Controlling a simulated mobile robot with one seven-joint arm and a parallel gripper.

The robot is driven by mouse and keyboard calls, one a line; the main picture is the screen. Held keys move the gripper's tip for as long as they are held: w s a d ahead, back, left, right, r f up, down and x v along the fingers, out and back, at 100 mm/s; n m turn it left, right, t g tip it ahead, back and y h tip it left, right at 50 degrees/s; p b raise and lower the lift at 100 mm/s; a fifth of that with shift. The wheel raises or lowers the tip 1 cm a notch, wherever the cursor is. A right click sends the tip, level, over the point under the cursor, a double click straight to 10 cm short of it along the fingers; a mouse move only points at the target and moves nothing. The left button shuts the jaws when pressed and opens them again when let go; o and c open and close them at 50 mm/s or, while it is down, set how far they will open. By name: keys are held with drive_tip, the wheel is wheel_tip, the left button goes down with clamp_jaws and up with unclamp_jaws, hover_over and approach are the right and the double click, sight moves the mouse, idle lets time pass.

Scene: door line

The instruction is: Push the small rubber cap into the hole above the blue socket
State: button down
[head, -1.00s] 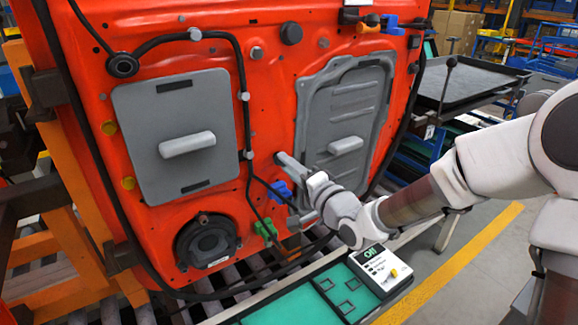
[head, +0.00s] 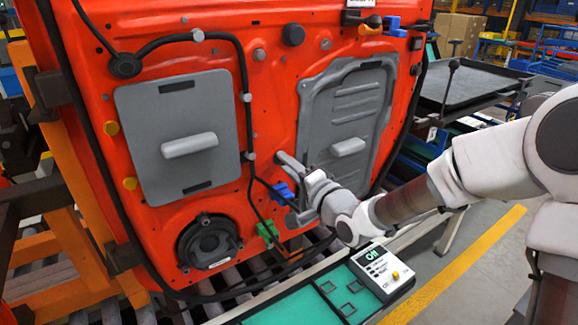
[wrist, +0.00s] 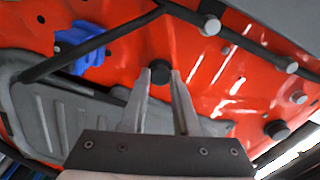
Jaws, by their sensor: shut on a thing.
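My gripper (head: 281,157) is at the red door panel (head: 270,100), above the blue socket (head: 284,190) in the head view. In the wrist view the two grey fingers (wrist: 160,76) are shut on a small dark round cap (wrist: 160,70), which shows between their tips against the red surface. The blue socket shows to the upper left in the wrist view (wrist: 80,46), apart from the fingers. The hole is not visible, and I cannot tell whether the cap touches the panel. In the head view the cap is too small to make out.
Grey cover plates flank the gripper, one to the left (head: 180,125) and one to the right (head: 345,110). A black cable (head: 243,120) runs close to the left of the fingers. A green connector (head: 268,232) is lower down. A green-topped bench (head: 300,305) stands below.

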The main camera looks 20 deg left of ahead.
drive_tip(key=shift+w+a, duration=0.1)
drive_tip(key=shift+a, duration=0.05)
drive_tip(key=c, duration=0.6)
unclamp_jaws()
